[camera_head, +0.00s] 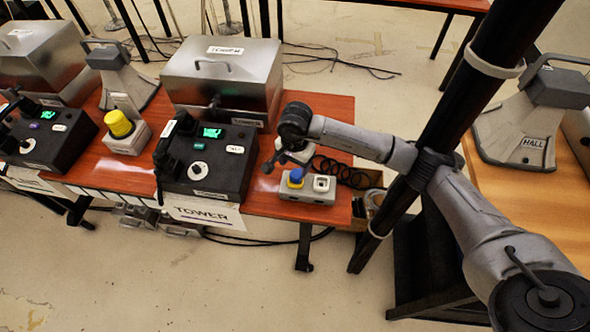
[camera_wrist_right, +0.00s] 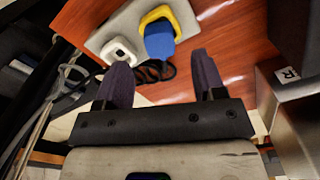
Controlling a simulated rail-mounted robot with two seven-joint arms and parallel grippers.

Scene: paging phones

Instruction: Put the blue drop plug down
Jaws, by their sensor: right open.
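The blue drop plug (camera_head: 296,176) stands at the left socket of a grey two-socket box (camera_head: 304,195) near the right end of the red-brown table. In the right wrist view the blue plug (camera_wrist_right: 160,42) is at the yellow-rimmed socket (camera_wrist_right: 158,14), beside an empty-looking white-rimmed socket (camera_wrist_right: 119,50). My right gripper (camera_head: 287,160) is just behind and above the plug in the head view. In the wrist view its dark fingers (camera_wrist_right: 162,75) are spread apart with nothing between them, and the plug is beyond the fingertips, apart from them. My left gripper is out of view.
A black TOWER phone unit (camera_head: 207,165) stands left of the box, with a metal case (camera_head: 222,75) behind. A yellow knob unit (camera_head: 120,124) is further left. A coiled black cable (camera_head: 345,172) lies right of the box. A HALL loudspeaker (camera_head: 530,125) stands on another table.

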